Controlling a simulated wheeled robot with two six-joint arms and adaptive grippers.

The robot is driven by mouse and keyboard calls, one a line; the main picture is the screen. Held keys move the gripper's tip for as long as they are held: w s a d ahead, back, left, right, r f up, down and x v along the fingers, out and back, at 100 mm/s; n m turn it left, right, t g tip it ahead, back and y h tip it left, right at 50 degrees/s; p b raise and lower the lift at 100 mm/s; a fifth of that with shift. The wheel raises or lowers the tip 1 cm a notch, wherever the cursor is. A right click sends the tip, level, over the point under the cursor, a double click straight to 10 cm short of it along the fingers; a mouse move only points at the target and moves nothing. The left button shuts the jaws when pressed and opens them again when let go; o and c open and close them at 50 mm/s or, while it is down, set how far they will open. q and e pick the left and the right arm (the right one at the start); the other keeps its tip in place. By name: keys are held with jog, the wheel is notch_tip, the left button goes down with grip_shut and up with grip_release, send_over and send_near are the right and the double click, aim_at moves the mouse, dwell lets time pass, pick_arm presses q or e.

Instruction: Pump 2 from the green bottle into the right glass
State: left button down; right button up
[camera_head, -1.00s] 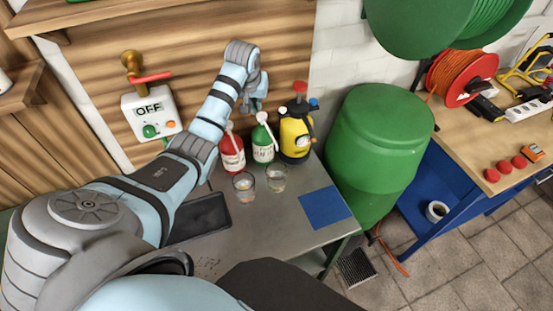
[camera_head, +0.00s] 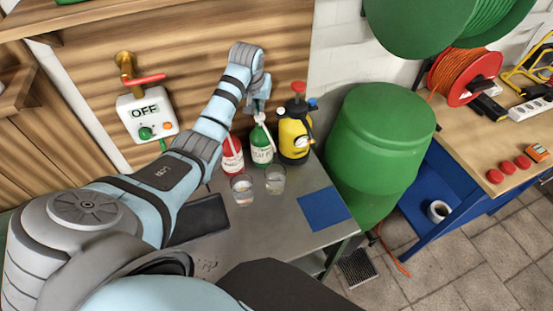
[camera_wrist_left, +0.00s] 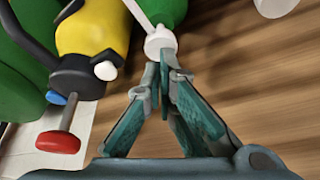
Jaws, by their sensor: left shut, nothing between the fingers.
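The green bottle (camera_head: 262,154) with a white pump head and spout stands on the metal table, between a red bottle (camera_head: 232,160) and a yellow sprayer (camera_head: 292,142). The right glass (camera_head: 275,181) and the left glass (camera_head: 241,190) stand in front of the bottles. My left gripper (camera_head: 258,108) is right above the green bottle, at its pump head. In the left wrist view its closed, empty fingertips (camera_wrist_left: 164,62) are at the white pump head (camera_wrist_left: 160,42); whether they touch it I cannot tell. The green bottle (camera_wrist_left: 164,10) shows behind. My right gripper is out of view.
A blue mat (camera_head: 325,208) lies right of the glasses, and a dark tray (camera_head: 203,218) lies left of them. A valve box marked OFF (camera_head: 147,115) is on the wooden wall. A large green barrel (camera_head: 380,150) stands right of the table.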

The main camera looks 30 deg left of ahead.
pick_arm(q)
jog(key=shift+s, duration=0.15)
jog(key=shift+f, duration=0.65)
jog(key=shift+f+b, duration=0.35)
jog(key=shift+f, duration=0.4)
jog(key=shift+r+p, duration=0.75)
jog(key=shift+r, duration=0.6)
jog(key=shift+f, duration=0.15)
